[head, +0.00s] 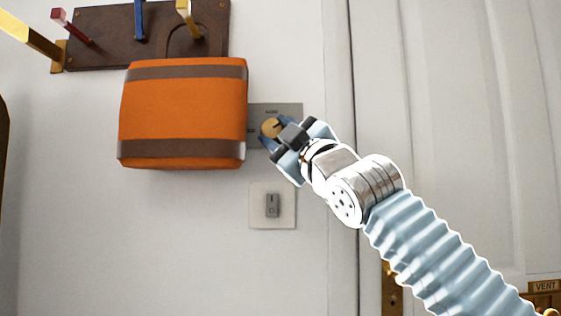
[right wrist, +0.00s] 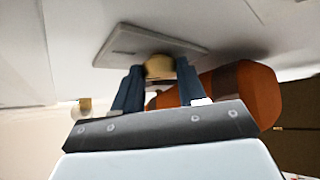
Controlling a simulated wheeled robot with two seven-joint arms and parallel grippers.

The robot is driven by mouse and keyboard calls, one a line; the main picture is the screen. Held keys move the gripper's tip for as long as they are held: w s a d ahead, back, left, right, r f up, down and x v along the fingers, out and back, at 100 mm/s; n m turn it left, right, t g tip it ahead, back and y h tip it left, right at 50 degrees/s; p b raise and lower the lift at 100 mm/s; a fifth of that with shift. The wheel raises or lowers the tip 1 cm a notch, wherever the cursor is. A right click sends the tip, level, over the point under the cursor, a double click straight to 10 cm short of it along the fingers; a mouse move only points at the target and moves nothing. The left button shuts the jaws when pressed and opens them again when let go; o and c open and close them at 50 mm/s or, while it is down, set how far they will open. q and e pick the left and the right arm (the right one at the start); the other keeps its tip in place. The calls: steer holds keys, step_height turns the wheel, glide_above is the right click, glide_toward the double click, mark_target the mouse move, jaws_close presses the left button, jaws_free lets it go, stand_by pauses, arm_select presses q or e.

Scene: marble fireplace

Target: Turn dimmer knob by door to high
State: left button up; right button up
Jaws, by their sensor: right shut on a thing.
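The dimmer knob (head: 270,127) is a round brass knob on a grey wall plate (head: 289,110), left of the white door (head: 460,120). My right gripper (head: 276,136) is at the plate with its fingers around the knob, shut on it. In the right wrist view, the brass knob (right wrist: 159,67) sits between the two dark blue fingers (right wrist: 158,90), with the plate (right wrist: 150,43) just behind. The gripper partly hides the knob and plate, so the knob's setting cannot be read. My left gripper is not in view.
An orange bag (head: 185,112) with brown bands hangs from a dark wooden hook rack (head: 105,40), close to the plate's left side. A light switch (head: 272,204) is below the plate. A brass door fitting (head: 392,290) is at lower right.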

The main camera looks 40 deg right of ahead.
steer(key=f+m+h+b, duration=0.1)
steer(key=b, duration=0.1)
steer(key=f+m+h+b, duration=0.1)
steer(key=b, duration=0.1)
steer(key=shift+w+a+m+t, duration=0.1)
steer(key=shift+w+m+t, duration=0.1)
steer(key=shift+m+t, duration=0.15)
steer(key=m+h+b, duration=0.3)
steer(key=shift+w+a+r+t, duration=0.1)
steer(key=shift+a+r+t, duration=0.1)
steer(key=shift+r+t, duration=0.05)
arm_select(q)
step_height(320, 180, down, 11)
steer(key=b, duration=0.1)
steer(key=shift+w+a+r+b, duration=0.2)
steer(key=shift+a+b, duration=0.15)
arm_select(e)
steer(key=shift+r+m+h, duration=0.2)
steer(key=shift+m+h, duration=0.6)
steer(key=shift+m, duration=0.15)
steer(key=shift+r+m+h, duration=0.2)
steer(key=shift+m+h, duration=0.6)
steer(key=shift+m, duration=0.1)
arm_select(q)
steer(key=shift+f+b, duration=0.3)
arm_select(e)
steer(key=shift+r+m+g+h, duration=0.1)
steer(key=shift+m+g+h, duration=0.4)
steer(key=shift+m+h, duration=0.55)
